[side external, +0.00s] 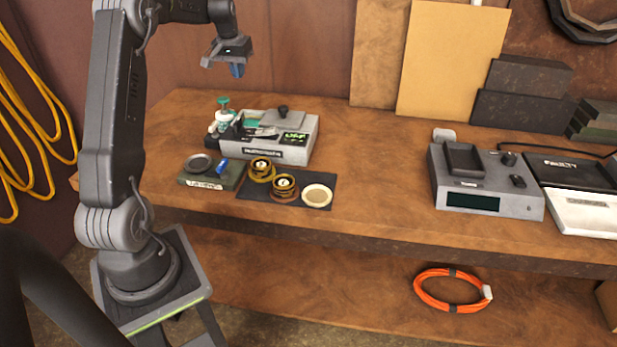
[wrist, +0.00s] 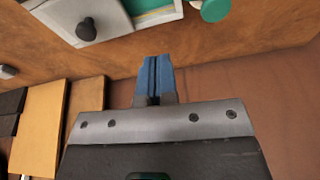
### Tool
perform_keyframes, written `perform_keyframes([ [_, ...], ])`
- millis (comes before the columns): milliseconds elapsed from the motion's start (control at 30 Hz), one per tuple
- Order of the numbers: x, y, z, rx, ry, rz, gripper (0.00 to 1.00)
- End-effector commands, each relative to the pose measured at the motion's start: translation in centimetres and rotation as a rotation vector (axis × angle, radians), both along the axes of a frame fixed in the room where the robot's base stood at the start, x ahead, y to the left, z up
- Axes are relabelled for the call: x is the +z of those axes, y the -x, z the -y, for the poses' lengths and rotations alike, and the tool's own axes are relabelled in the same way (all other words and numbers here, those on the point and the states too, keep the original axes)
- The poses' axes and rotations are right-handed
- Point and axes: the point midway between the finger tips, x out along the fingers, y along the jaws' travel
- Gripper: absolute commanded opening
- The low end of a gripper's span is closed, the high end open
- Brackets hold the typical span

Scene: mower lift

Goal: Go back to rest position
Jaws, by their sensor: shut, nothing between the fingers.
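My gripper (side external: 237,70) hangs above the back left of the wooden bench, with its blue fingers pointing down. In the wrist view the two blue fingers (wrist: 154,80) lie side by side, shut, with nothing held between them. My gripper is above and behind the grey box with a black knob (side external: 283,135) and touches nothing. In the wrist view that box (wrist: 88,28) shows at the top left.
The bench (side external: 390,185) carries a dark mat (side external: 246,199) with round tins, a small tray (side external: 228,181), and a grey device (side external: 480,195) at right. Boards (side external: 455,60) lean on the back wall. An orange cable coil (side external: 420,292) lies on the lower shelf. The bench middle is clear.

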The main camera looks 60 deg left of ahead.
Motion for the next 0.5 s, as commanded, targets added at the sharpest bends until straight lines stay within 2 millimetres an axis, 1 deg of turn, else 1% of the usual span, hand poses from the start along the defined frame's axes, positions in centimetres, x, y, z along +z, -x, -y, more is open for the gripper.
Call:
perform_keyframes([
  [33,2.0,-0.9,3.6,-0.046,-0.015,0.014,0.0],
  [67,2.8,-1.2,5.6,-0.069,-0.021,0.02,0.0],
  [100,3.9,-1.5,8.3,-0.102,-0.028,0.028,0.0],
  [133,4.6,-1.5,10.3,-0.125,-0.034,0.035,0.0],
  [167,5.3,-1.5,12.3,-0.148,-0.039,0.042,0.0],
  [200,6.1,-1.3,14.9,-0.18,-0.046,0.051,0.0],
  [233,6.6,-1.0,16.8,-0.204,-0.05,0.059,0.0],
  [267,7.1,-0.6,18.7,-0.227,-0.055,0.067,0.0],
  [300,7.7,0.0,21.2,-0.257,-0.06,0.077,0.0],
  [367,8.2,1.2,24.7,-0.305,-0.068,0.094,0.0],
  [400,8.5,2.2,26.9,-0.335,-0.072,0.104,0.0],
  [467,8.7,3.9,30.1,-0.383,-0.078,0.123,0.0],
  [500,8.7,5.1,32.1,-0.414,-0.082,0.135,0.0],
])
